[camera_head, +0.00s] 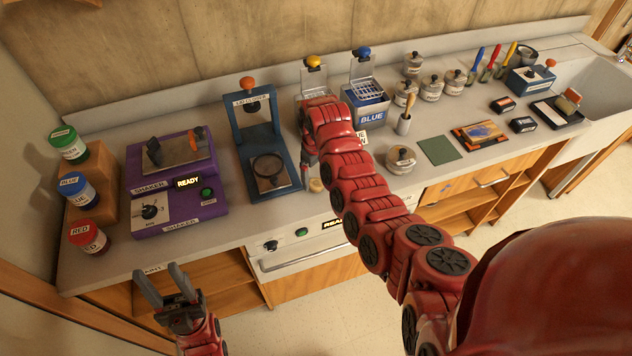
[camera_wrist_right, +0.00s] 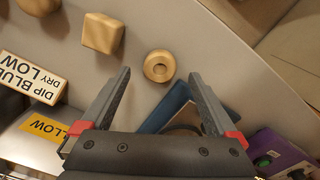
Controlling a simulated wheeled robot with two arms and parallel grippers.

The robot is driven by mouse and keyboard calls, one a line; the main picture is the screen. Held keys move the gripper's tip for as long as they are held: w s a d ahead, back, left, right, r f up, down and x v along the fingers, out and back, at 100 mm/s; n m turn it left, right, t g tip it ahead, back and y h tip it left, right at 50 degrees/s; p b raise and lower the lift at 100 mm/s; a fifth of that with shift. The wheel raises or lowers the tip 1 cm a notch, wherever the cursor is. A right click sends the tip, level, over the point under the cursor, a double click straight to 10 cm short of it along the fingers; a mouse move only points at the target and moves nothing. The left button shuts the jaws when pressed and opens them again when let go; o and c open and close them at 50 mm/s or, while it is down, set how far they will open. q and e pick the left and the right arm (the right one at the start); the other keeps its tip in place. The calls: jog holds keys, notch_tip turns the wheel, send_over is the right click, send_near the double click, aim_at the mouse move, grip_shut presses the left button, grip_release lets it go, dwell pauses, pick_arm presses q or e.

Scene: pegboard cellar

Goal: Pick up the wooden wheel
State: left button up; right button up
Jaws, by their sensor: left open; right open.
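The wooden wheel (camera_wrist_right: 159,66), a small tan ring with a hole in its middle, lies on the grey counter in the right wrist view. My right gripper (camera_wrist_right: 160,73) is open above the counter, and in that view the wheel shows between its two spread fingertips, not gripped. In the head view a small tan piece (camera_head: 316,185), which looks like the wheel, shows just right of the blue press, partly hidden by my right arm. My left gripper (camera_head: 158,271) is open and empty in front of the counter's left part.
A wooden block (camera_wrist_right: 102,33) and another rounded wooden piece (camera_wrist_right: 38,5) lie beside the wheel. The blue press (camera_head: 268,160) and purple shaker (camera_head: 175,180) stand to the left. A "DIP BLUE" sign (camera_wrist_right: 32,78) is close to the right gripper.

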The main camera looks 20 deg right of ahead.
aim_at(316, 182)
jog(key=shift+f+p, duration=0.45)
jog(key=shift+f, duration=1.1)
jog(key=c, duration=1.4)
jog(key=shift+r, duration=0.15)
